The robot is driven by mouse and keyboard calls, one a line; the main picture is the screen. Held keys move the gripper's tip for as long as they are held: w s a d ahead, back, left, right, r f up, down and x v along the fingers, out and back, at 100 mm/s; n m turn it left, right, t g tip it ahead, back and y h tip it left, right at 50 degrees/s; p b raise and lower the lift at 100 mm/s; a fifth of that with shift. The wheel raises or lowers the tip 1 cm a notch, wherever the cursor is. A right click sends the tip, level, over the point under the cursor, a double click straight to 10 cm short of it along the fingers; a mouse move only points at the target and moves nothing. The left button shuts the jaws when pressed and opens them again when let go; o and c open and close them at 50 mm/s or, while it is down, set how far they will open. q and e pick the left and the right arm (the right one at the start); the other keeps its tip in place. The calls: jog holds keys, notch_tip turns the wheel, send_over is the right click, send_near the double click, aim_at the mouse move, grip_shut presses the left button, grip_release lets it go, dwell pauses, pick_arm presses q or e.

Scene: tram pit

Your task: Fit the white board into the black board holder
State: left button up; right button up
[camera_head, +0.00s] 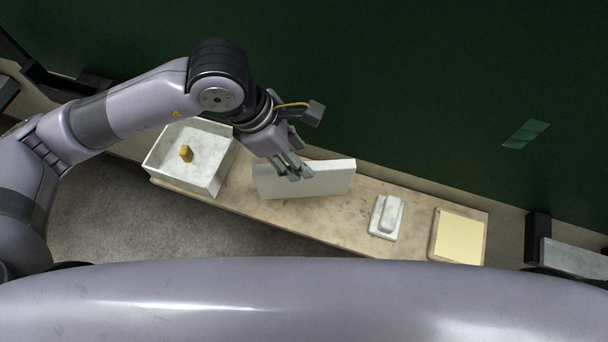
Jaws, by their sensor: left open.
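The white board (325,182) stands on its long edge on the narrow bench, near the middle of the view. My left gripper (295,171) is at the left half of the board, open, with its fingers at the board's top edge. I cannot tell whether the fingers touch the board or straddle it. A black upright bracket (538,226) at the right edge, beside a grey-white slab, may be the black board holder; I cannot tell for sure. My right gripper is not in view.
On the bench (340,213) a white open box (205,180) with a small yellow block (186,153) stands left of the board. Right of it are a white piece on a small plate (386,217) and a pale yellow pad (459,237). A dark green wall (430,90) rises behind.

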aim_at(304, 181)
pick_arm(q)
jog(key=shift+s+p+x, duration=0.2)
jog(key=shift+p+x, duration=0.45)
jog(key=shift+x, duration=1.45)
jog(key=shift+a, duration=0.1)
jog(key=shift+c, duration=0.2)
grip_shut()
